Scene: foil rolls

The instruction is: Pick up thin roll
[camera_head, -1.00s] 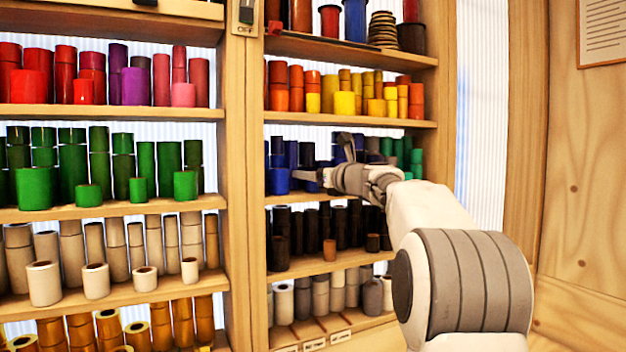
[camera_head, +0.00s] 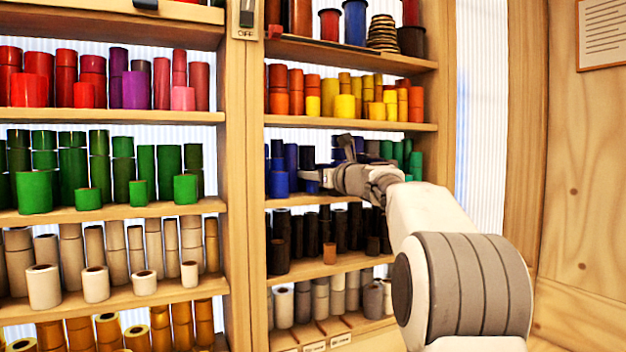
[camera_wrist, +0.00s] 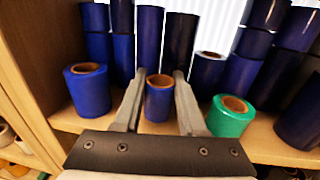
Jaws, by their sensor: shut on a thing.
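The thin roll (camera_wrist: 159,98) is a short, narrow dark blue roll with a brown core, upright in the wrist view. My gripper (camera_wrist: 155,88) has one finger on each side of it and is shut on it. The roll's base is near the shelf board, and I cannot tell whether it is lifted clear. In the head view my gripper (camera_head: 318,178) reaches into the blue shelf, and the held roll is not clearly visible there.
A wider blue roll (camera_wrist: 88,90) stands to the left and a green roll (camera_wrist: 230,115) close to the right finger. Several tall blue rolls stand behind. A wooden upright (camera_head: 247,200) bounds the shelf on the left, with shelf boards above and below.

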